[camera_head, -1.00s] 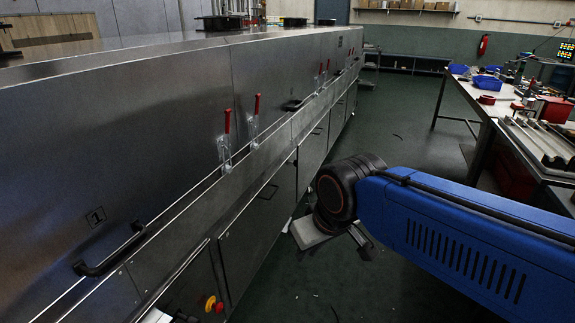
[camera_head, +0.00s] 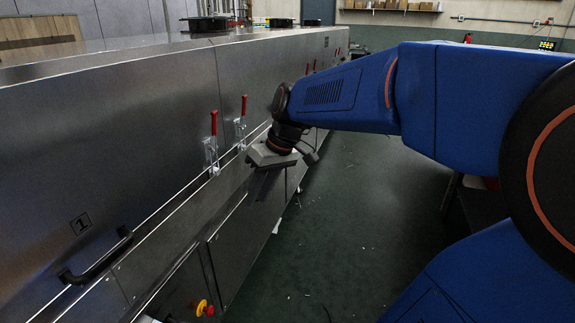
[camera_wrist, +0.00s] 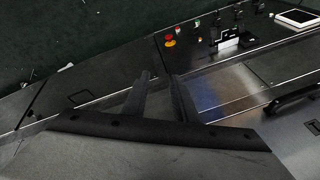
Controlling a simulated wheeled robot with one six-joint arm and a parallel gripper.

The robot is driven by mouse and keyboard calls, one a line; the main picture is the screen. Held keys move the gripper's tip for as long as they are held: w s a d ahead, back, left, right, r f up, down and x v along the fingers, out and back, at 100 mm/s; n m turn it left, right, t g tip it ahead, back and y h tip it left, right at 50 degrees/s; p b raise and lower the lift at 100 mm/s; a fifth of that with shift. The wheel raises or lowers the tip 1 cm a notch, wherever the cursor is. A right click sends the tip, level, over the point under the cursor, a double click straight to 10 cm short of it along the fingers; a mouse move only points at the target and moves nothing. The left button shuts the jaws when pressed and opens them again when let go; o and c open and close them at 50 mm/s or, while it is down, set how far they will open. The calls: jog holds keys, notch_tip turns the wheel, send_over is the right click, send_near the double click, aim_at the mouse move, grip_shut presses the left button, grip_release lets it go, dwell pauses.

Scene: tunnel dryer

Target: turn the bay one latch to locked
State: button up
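The dryer's steel side carries a panel marked 1 (camera_head: 80,223) at the left of the head view. Two upright latches with red handles stand along its ledge: a nearer latch (camera_head: 214,140) just right of that panel and a farther latch (camera_head: 243,120). I cannot tell which one belongs to bay one. My gripper (camera_head: 264,184) hangs in front of the dryer, right of and below the latches, apart from both. In the wrist view my gripper's two fingers (camera_wrist: 160,90) are parted with nothing between them. No red latch handle shows in that view.
A black bar handle (camera_head: 95,258) sits on the panel, also in the wrist view (camera_wrist: 292,101). A red and yellow button (camera_head: 204,308) lies low on the front. More red-handled latches (camera_head: 311,67) stand farther along. Floor (camera_head: 345,230) right of the dryer is open.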

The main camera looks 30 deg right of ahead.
jog(key=w+d+f+n+t+y, duration=0.1)
jog(key=w+d+f+y, duration=0.15)
jog(key=w+d, duration=0.65)
jog(key=w+d+f+n+t+y, duration=0.1)
jog(key=w+d+f+y, duration=0.3)
jog(key=w, duration=1)
jog(key=w+d+f+n+t, duration=0.1)
jog(key=w+d, duration=0.7)
jog(key=w, duration=0.3)
jog(key=w+d+f+n+t, duration=0.1)
jog(key=w+d+f+t, duration=0.2)
jog(key=d+f, duration=0.65)
jog(key=w+d+f+n+t+y, duration=0.1)
jog(key=w+d+f+t, duration=0.35)
jog(key=d, duration=0.85)
jog(key=w+d+f+t, duration=0.1)
jog(key=d+f, duration=0.8)
jog(key=d, duration=0.3)
jog(key=x, duration=1.7)
jog(key=shift+a, duration=0.2)
grip_shut()
